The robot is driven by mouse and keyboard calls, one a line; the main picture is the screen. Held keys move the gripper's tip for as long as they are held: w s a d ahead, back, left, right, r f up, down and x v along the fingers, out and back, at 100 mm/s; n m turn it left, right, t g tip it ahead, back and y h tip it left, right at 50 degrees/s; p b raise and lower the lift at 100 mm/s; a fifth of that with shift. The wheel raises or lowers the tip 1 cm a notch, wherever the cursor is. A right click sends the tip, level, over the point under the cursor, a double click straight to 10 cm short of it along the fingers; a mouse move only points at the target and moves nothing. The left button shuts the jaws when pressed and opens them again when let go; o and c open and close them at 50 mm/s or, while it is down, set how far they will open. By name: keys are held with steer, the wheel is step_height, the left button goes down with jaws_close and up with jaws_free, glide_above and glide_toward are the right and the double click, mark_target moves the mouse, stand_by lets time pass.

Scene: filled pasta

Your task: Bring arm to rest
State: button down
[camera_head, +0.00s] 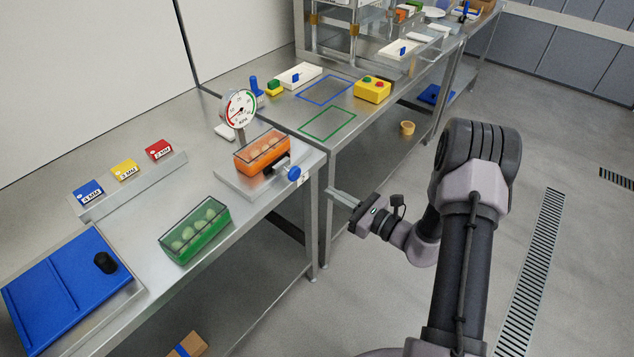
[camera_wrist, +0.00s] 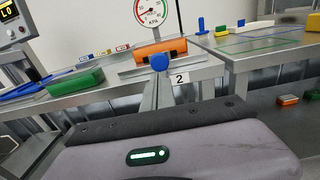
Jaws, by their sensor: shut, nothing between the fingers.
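My arm (camera_head: 462,240) rises from the bottom right of the head view and bends at a high elbow. My gripper (camera_head: 342,197) hangs in free air in front of the table edge, pointing left towards the bench. It is shut and holds nothing. The wrist view shows the gripper body at the bottom and the shut fingers (camera_wrist: 158,90) pointing at the bench. The blue knob (camera_head: 294,173) of the dial fixture is close beyond the fingertips; it also shows in the wrist view (camera_wrist: 160,63).
An orange container (camera_head: 262,150) sits on the fixture beside a dial gauge (camera_head: 239,108). A green container (camera_head: 195,232) and a blue board (camera_head: 60,290) lie on the left bench. A yellow button box (camera_head: 372,91) stands on the far table. The floor right of my arm is clear.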

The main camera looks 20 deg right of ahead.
steer(key=shift+v, duration=1.35)
steer(key=s+a+r+n+g+y, duration=0.4)
steer(key=a+r+n+g, duration=0.35)
steer(key=a+r, duration=0.25)
steer(key=s+a+r+n+g+h, duration=0.2)
steer(key=s+a+r+n+g, duration=0.15)
steer(key=s, duration=0.25)
steer(key=s+a+r+n+g+h, duration=0.2)
steer(key=s+a+n, duration=0.2)
steer(key=s+n, duration=0.15)
steer(key=s+d+r+n+t+h, duration=0.4)
steer(key=s+n+h, duration=0.4)
steer(key=s, duration=0.2)
steer(key=shift+s+d+r+h, duration=0.3)
steer(key=shift+s+d+r, duration=0.1)
steer(key=shift+d+r, duration=0.65)
